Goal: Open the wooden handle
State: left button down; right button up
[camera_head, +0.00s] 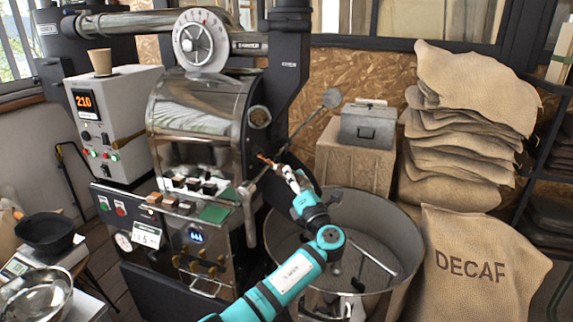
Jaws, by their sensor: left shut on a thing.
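The wooden handle (263,157) shows as a small orange-brown piece on the right side of the roaster's front, below the round port. My left gripper (276,166) is at the handle, reaching up from the lower middle with the teal and white arm. Its jaws are shut on the handle and hide part of it. The roaster (205,105) has a shiny steel drum housing behind the handle. My right gripper is not in view.
A round steel cooling bin (395,215) stands below my arm. A metal lever with a round knob (331,98) rises right of the handle. A control box (118,120) is at left. Stacked sacks (470,110) and a DECAF sack (475,268) fill the right.

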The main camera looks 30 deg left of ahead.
pick_arm(q)
jog(key=shift+s+d, duration=0.1)
jog(key=shift+d, duration=0.2)
jog(key=shift+a, duration=0.1)
jog(key=c, duration=1)
grip_release()
jog(key=shift+o, duration=0.2)
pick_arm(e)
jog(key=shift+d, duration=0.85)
pick_arm(q)
jog(key=shift+s+d+f, duration=0.2)
jog(key=shift+d, duration=0.2)
jog(key=v, duration=1.1)
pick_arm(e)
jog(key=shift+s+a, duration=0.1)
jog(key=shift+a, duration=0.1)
